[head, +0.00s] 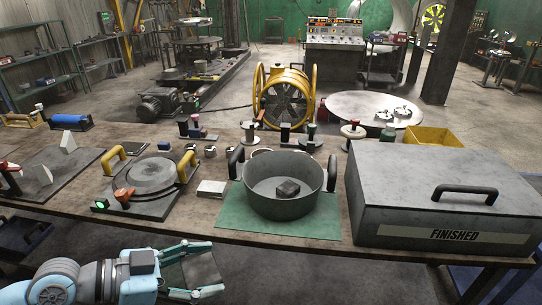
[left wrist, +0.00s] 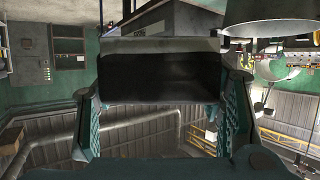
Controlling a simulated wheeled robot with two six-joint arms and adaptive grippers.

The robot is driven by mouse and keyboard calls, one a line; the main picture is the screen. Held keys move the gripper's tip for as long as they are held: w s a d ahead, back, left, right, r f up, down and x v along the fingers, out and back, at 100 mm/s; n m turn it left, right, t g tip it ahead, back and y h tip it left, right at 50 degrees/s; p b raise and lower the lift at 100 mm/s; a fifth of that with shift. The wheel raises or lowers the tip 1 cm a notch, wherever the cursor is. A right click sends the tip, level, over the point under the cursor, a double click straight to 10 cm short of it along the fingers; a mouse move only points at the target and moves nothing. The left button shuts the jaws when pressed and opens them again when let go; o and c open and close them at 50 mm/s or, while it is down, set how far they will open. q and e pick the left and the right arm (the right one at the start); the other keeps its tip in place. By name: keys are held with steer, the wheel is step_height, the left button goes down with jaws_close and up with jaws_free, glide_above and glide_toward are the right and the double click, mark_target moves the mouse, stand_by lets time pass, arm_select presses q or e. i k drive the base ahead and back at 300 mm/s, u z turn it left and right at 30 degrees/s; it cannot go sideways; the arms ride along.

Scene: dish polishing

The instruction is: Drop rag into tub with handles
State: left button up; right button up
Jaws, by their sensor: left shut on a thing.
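A round dark grey tub (head: 262,205) with two black side handles stands on a green mat near the table's front edge. A small dark grey block-like thing (head: 288,189) lies inside on its floor. My left gripper (head: 214,267) is in front of the table, to the left of the tub and nearer to me. It is shut on a dark grey rag (head: 203,270), a flat piece held between its fingers. In the left wrist view the rag (left wrist: 160,75) spans the gap between both fingers. My right gripper is not in view.
A large grey box marked FINISHED (head: 430,185) stands right of the tub. A round plate fixture with yellow handles (head: 150,175) is to the left. A green mat (head: 230,222) lies under the tub. Small items and a yellow fan (head: 285,97) are behind.

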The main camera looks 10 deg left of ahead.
mark_target(262, 191)
steer(key=u, duration=0.15)
steer(key=k, duration=0.35)
steer(key=z, duration=1.1)
steer(key=i, duration=1.75)
steer(key=u, duration=0.95)
